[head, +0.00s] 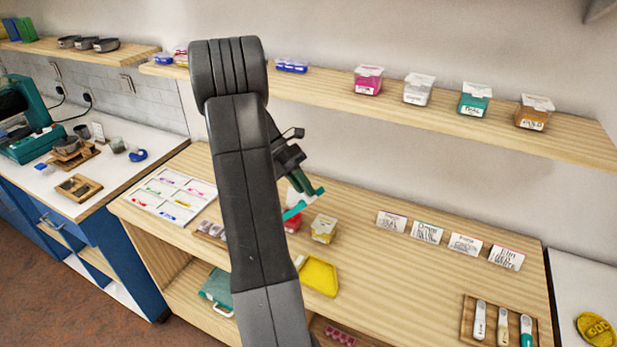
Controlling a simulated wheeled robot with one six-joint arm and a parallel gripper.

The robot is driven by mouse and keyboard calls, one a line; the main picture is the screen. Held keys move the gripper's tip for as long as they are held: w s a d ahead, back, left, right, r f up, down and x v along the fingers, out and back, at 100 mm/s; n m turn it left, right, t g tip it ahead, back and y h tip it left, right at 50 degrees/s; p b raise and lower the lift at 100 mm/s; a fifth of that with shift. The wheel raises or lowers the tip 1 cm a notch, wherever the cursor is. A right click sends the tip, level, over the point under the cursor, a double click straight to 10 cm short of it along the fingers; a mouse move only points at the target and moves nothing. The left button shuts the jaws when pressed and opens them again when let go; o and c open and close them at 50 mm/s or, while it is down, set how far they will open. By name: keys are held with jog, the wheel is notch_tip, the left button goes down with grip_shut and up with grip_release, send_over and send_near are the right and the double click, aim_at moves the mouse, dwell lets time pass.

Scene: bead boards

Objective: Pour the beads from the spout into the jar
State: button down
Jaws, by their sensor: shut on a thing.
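My gripper (296,178) is partly hidden behind my arm, above the middle of the wooden counter. It is shut on a teal and white piece (304,201), which looks tilted and may be the spout. I cannot make out any beads in it. Below it, a red container (292,224) stands on the counter, partly hidden by my arm. A small yellow-labelled container (323,229) stands just right of it. I cannot tell which of these is the jar. Whether the teal piece touches the red container is unclear.
A yellow tray (319,276) lies near the counter's front edge. Several label cards (427,232) stand at the back right. Lidded tubs, one pink (368,82), line the shelf (440,113) above. The counter's middle right is clear.

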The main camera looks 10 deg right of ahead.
jog(key=shift+s+a+r+m+y, duration=0.1)
jog(key=shift+s+a+m+y, duration=0.05)
jog(key=shift+a+m+y, duration=0.2)
jog(key=s+d+f+t+y+b, duration=0.5)
jog(key=s+d+f+t+b, duration=0.1)
jog(key=s+t+b, duration=0.1)
jog(key=shift+s+f+b, duration=0.2)
jog(key=shift+s+b, duration=0.1)
jog(key=shift+b, duration=0.25)
dwell(0.6)
jog(key=shift+s+y, duration=0.1)
jog(key=shift+y, duration=0.15)
dwell(0.4)
